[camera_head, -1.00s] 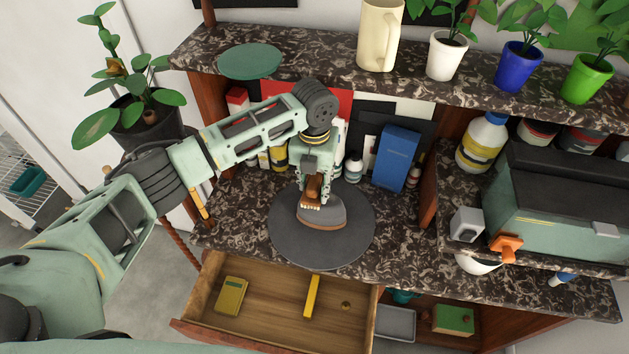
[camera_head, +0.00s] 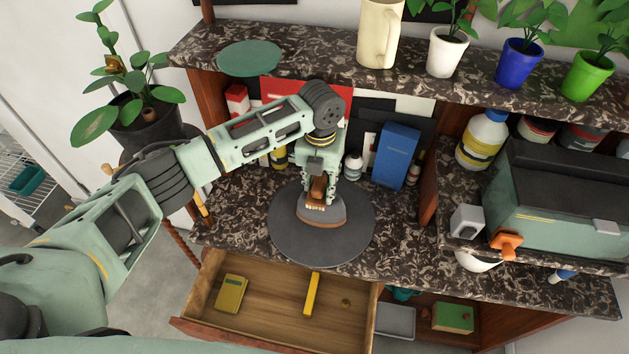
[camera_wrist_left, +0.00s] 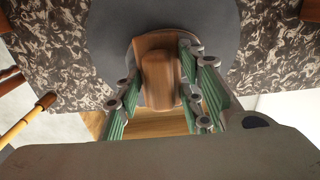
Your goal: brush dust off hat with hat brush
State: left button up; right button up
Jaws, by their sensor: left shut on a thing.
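A grey hat (camera_head: 332,214) with a brown band along its lower edge lies on a dark round mat (camera_head: 292,243) on the marbled counter. My left gripper (camera_head: 318,188) is above the hat, pointing down, shut on a brown wooden hat brush (camera_head: 317,193). The brush's pale bristles are at the hat's top, and they seem to touch it. In the left wrist view the brush (camera_wrist_left: 158,78) sits between the green fingers (camera_wrist_left: 160,92). The brush hides most or all of the hat there. My right gripper is not in view.
An open drawer (camera_head: 255,318) below the counter holds a yellow calculator (camera_head: 231,293) and a yellow stick (camera_head: 312,294). A blue box (camera_head: 396,156) and bottles stand behind the mat. An upper shelf (camera_head: 310,75) carries a cream pitcher (camera_head: 378,34) and potted plants.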

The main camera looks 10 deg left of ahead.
pick_arm(q)
jog(key=shift+d+f, duration=0.2)
jog(key=shift+d, duration=2.3)
jog(key=shift+s+d+r, duration=0.1)
jog(key=shift+r, duration=0.05)
jog(key=shift+a+r+p, duration=0.1)
jog(key=shift+a+p, duration=0.55)
jog(key=shift+a, duration=0.35)
jog(key=shift+a+f+p, duration=0.2)
jog(key=shift+a+p, duration=0.45)
jog(key=shift+a, duration=1.65)
jog(key=shift+r, duration=3.55)
